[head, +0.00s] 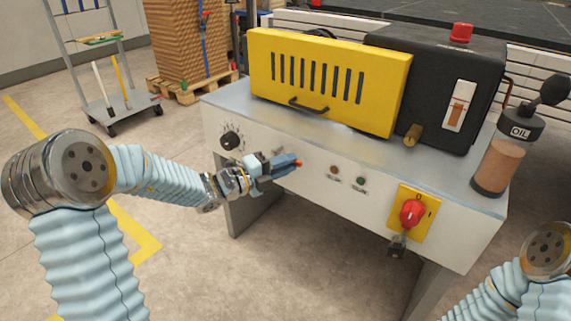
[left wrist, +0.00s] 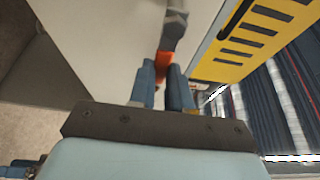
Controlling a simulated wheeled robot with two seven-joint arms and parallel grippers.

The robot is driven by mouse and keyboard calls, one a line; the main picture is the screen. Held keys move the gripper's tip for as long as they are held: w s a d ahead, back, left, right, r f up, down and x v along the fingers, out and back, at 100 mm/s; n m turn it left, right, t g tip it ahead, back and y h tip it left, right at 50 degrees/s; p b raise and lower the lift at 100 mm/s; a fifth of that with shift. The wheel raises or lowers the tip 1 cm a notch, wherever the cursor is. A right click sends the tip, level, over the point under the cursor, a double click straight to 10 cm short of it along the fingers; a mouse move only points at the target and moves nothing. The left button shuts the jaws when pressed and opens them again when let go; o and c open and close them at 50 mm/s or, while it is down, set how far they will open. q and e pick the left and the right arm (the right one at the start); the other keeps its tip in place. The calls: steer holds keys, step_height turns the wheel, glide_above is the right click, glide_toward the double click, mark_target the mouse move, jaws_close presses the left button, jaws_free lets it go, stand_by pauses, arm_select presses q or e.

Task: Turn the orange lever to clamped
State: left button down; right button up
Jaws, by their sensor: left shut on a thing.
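The orange lever (left wrist: 165,65) shows in the left wrist view between the tips of my left gripper (left wrist: 163,75). Its grey metal shaft (left wrist: 175,22) runs on beyond the fingers. In the head view only a small orange-red tip of the lever (head: 299,163) shows past the fingers. My left gripper (head: 285,166) is shut on the lever in front of the machine's white front panel (head: 310,182). The fingers hide most of the lever, and I cannot read any clamp marking. My right gripper is not in view; only part of my right arm shows at the lower right.
A black knob (head: 230,140) sits left of my left gripper. Two small buttons (head: 347,175) and a red rotary switch (head: 412,213) are to its right. A yellow guard (head: 330,80), a black box (head: 435,85) and an oil bottle (head: 495,160) stand on top.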

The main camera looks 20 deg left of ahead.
arm_select(q)
steer(key=w+a+f+m+y+b, duration=0.1)
steer(key=a+f+m+y+b, duration=0.4)
steer(key=m+b, duration=0.6)
steer(key=shift+w+f+m+g+y+b, duration=0.15)
steer(key=shift+w+m+g+y+b, duration=0.25)
steer(key=shift+m+y, duration=0.8)
steer(key=c, duration=1.1)
jaws_free()
steer(key=shift+o, duration=0.2)
